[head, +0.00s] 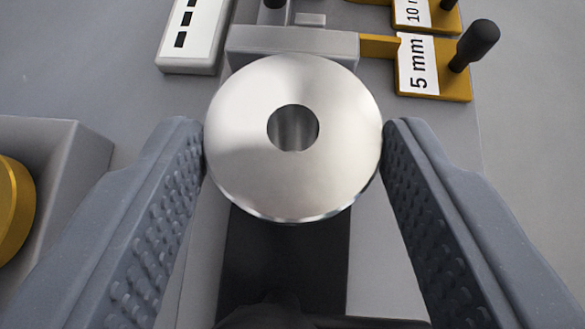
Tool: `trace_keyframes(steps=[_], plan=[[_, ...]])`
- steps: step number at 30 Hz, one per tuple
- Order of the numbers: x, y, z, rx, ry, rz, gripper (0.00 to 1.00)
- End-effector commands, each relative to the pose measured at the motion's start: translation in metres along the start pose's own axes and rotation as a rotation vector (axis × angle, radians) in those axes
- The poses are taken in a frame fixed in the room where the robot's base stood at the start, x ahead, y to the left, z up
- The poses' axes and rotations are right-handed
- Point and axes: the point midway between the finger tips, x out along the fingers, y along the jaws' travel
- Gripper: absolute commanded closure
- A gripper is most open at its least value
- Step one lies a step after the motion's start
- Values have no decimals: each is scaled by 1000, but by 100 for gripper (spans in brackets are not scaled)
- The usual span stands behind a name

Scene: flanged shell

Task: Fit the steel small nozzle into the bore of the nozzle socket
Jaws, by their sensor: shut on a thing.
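The steel small nozzle (245,150) is a bright round disc with a central hole, seen face-on in the head view. My gripper (294,140) is shut on it, with one ridged grey finger against its left edge and the other against its right edge. The nozzle hides what lies directly behind it. I cannot make out the nozzle socket or its bore for certain.
A grey block (290,40) stands just beyond the nozzle. Yellow plates, one labelled 5 mm (418,65), carry black knobs at the upper right. A white marked block (193,35) is upper left. A grey bin (75,165) with a yellow round part (14,208) is left.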

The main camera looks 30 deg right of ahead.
Motion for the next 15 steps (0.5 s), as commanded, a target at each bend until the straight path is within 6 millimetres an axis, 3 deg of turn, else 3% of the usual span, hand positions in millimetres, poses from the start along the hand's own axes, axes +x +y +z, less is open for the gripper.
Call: trace_keyframes(steps=[14,15], plan=[[6,0,9,1,0,-1,81],[6,0,9,1,0,0,48]])
